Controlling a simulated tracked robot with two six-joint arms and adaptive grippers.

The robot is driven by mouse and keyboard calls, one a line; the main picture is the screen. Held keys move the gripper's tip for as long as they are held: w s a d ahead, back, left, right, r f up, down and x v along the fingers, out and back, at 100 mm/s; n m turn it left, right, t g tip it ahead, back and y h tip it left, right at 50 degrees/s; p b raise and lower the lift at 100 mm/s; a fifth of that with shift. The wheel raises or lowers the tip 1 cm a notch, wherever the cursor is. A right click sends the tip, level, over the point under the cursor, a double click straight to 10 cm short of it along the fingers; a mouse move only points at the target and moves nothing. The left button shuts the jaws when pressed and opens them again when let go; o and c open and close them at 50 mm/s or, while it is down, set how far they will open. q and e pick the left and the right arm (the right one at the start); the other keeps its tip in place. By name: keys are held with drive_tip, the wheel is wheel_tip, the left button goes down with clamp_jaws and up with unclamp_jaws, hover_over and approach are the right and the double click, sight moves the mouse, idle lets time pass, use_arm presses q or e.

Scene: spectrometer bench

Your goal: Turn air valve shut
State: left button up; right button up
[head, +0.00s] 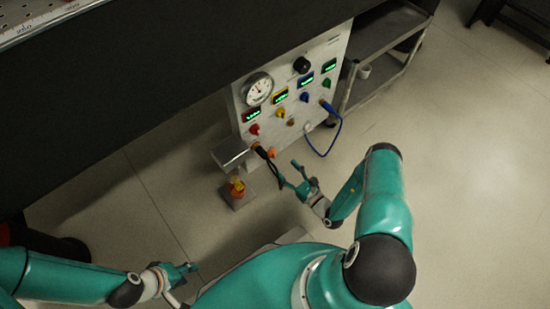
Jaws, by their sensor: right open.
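A white control panel (318,52) stands against the dark bench. It carries a round dial gauge (258,89), a black knob (301,65), several green-lit displays and small coloured valve knobs: red (254,129), yellow (280,112), blue (304,96) and green (326,83). I cannot tell from labels which one is the air valve. My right gripper (287,172) is open and empty, in front of the panel's lower edge and apart from the knobs. My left gripper (190,268) is low at the left, far from the panel; its finger opening is unclear.
A grey cart (385,75) holds a white mug (364,71). Floor at right is clear.

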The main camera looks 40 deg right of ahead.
drive_tip(key=w+b, duration=0.1)
drive_tip(key=w, duration=0.6)
drive_tip(key=shift+w+a+b, duration=0.25)
drive_tip(key=shift+a+b, duration=0.05)
drive_tip(key=shift+b, duration=0.1)
drive_tip(key=shift+c, duration=0.4)
drive_tip(key=c, duration=1.1)
